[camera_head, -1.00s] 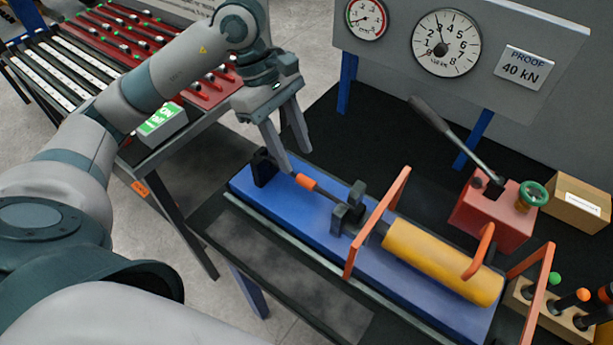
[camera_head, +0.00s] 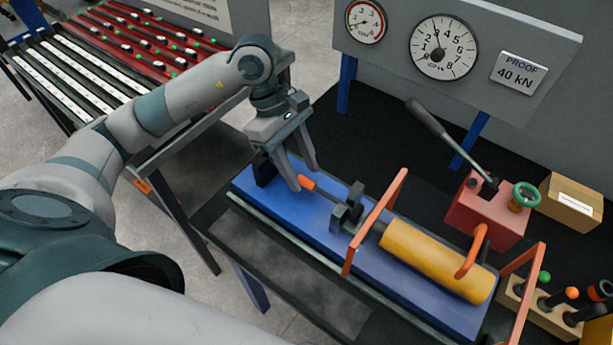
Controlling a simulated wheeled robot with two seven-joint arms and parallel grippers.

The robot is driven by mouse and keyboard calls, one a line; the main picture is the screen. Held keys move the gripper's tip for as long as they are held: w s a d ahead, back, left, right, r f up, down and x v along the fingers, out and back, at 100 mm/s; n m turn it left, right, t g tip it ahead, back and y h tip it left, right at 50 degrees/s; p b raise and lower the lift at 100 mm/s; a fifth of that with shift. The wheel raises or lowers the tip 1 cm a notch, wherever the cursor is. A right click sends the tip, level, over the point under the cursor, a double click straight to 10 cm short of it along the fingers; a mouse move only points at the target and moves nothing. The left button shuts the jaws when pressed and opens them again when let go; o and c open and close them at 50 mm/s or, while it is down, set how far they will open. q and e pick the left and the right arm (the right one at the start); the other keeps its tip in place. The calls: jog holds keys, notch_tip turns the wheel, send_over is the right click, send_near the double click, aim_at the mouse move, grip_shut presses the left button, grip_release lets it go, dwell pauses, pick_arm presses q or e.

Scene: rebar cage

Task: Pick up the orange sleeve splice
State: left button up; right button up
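The orange sleeve splice (camera_head: 308,184) is a small orange cylinder on a thin dark bar above the blue bed of the test bench (camera_head: 262,198). The bar runs to a dark clamp block (camera_head: 345,214). My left gripper (camera_head: 307,181) points down at the sleeve with its fingers apart. One fingertip is at the sleeve's left end and the other is just behind it. I cannot tell whether either finger touches it. My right gripper is not in view.
A yellow cylinder (camera_head: 430,258) and orange guard hoops (camera_head: 377,222) stand right of the clamp. A red hand pump (camera_head: 487,213) with a lever, a cardboard box (camera_head: 571,202) and a tool rack (camera_head: 540,310) are further right. A gauge panel (camera_head: 470,45) stands behind.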

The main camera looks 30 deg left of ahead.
pick_arm(q)
jog(key=shift+x, duration=0.9)
grip_shut()
